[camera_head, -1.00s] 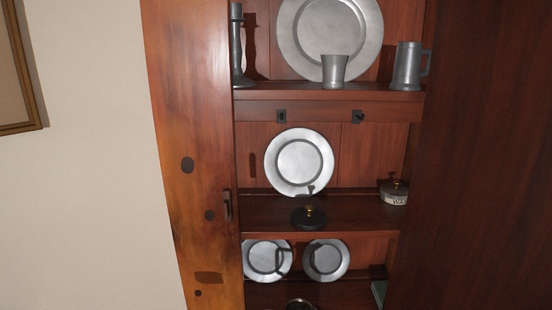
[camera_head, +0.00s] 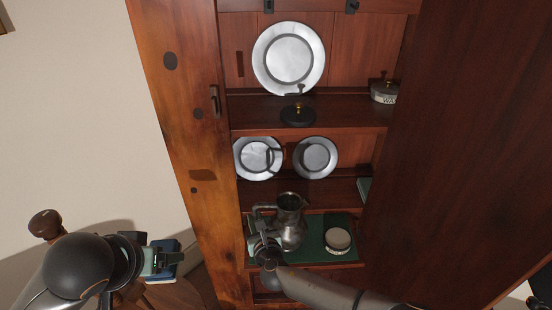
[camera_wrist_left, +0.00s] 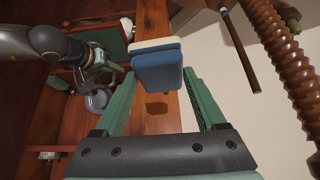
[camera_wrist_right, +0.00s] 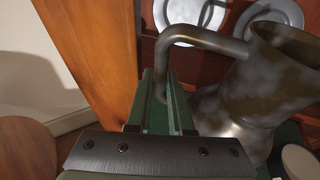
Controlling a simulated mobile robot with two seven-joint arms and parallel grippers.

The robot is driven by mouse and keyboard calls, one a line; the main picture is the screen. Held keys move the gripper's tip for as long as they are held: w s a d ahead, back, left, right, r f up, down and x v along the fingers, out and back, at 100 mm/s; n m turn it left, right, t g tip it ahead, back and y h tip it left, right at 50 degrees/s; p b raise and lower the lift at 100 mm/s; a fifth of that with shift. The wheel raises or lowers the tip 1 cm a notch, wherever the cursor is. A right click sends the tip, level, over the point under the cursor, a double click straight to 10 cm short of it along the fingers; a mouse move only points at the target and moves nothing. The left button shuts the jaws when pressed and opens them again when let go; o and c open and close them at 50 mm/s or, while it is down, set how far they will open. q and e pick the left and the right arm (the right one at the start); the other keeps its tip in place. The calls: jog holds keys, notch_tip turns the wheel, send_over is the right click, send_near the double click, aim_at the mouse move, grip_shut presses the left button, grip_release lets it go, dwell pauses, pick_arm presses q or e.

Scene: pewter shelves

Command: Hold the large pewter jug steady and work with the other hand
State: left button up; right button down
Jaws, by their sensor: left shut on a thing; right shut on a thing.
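The large pewter jug (camera_head: 291,232) stands upright on a green mat (camera_head: 318,221) on the lowest shelf shown. Brownish tarnish patches show on its body in the right wrist view (camera_wrist_right: 262,88). My right gripper (camera_head: 264,246) is at its left side, shut on the jug's handle (camera_wrist_right: 186,36); the fingers hide the handle's lower part. My left gripper (camera_head: 160,259) is left of the cupboard, well apart from the jug. It is shut on a blue pad with a pale layer (camera_wrist_left: 158,70), held in the air.
A round pale-sided tin (camera_head: 338,240) stands on the mat right of the jug. Pewter plates (camera_head: 316,158) lean on the shelf behind. A dark lidded pot (camera_head: 298,115) and a labelled tin (camera_head: 384,93) sit higher. Cupboard doors (camera_head: 178,120) flank the shelves. A wooden round table (camera_head: 165,294) is lower left.

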pick_arm(q)
jog(key=shift+w, duration=0.1)
dwell(0.7)
jog(key=w+d+m+g+h, duration=0.2)
jog(key=w+d+m+h, duration=0.3)
jog(key=w+d+m, duration=0.9)
jog(key=w+d+r+m+g+h, duration=0.1)
jog(key=w+d+m+g, duration=0.15)
jog(key=w+d, duration=0.65)
jog(key=shift+n+g, duration=0.25)
jog(key=shift+s+d+f, duration=0.2)
jog(key=shift+d+f, duration=0.05)
jog(key=shift+f, duration=0.8)
jog(key=shift+s+d+f, duration=0.2)
jog(key=shift+s+f, duration=0.05)
jog(key=shift+f, duration=0.85)
jog(key=shift+s+d+f, duration=0.2)
jog(key=shift+d+f, duration=0.05)
jog(key=shift+f, duration=0.8)
jog(key=shift+f, duration=0.7)
jog(key=shift+d, duration=0.1)
